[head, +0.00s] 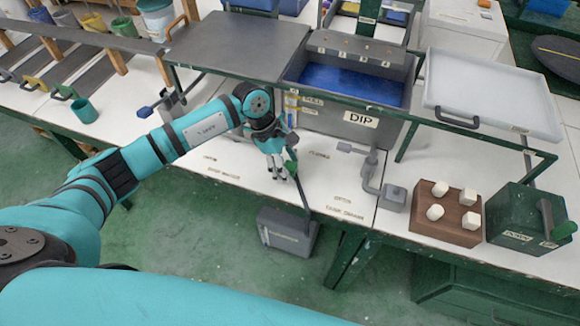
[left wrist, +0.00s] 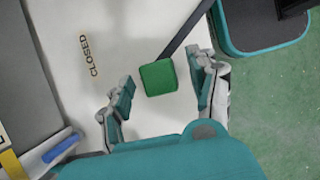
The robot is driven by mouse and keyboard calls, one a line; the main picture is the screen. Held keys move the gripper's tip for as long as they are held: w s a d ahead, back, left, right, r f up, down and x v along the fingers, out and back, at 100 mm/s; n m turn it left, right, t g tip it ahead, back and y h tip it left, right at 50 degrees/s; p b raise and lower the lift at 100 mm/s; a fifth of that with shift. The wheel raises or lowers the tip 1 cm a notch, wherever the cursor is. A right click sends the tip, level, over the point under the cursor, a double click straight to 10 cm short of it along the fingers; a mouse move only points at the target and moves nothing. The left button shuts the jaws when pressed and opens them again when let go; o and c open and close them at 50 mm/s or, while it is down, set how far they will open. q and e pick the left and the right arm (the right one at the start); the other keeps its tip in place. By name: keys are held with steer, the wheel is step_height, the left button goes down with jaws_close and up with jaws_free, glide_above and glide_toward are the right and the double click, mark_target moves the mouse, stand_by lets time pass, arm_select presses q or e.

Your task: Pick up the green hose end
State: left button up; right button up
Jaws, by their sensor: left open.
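The green hose end (head: 290,166) is at the front of the white bench, at the top of a dark hose (head: 302,192) that runs down toward a grey box (head: 287,233) below the bench edge. My left gripper (head: 278,176) is right beside it, pointing down. In the left wrist view the green hose end (left wrist: 158,77) shows as a green block between the two open fingers of my left gripper (left wrist: 162,92). Gaps show on both sides, so the fingers do not appear to touch it. My right gripper is not in view.
A tank marked DIP (head: 361,119) stands behind. A grey lever fixture (head: 372,180) is to the right, then a brown block (head: 432,212) with several white knobs and a green box (head: 524,218). Bare bench (head: 330,165) lies between gripper and lever.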

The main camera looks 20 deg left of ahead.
arm_select(q)
steer(key=shift+d+f, duration=0.3)
steer(key=shift+f, duration=0.35)
steer(key=c, duration=1.1)
steer(key=shift+c, duration=0.3)
steer(key=shift+r, duration=0.15)
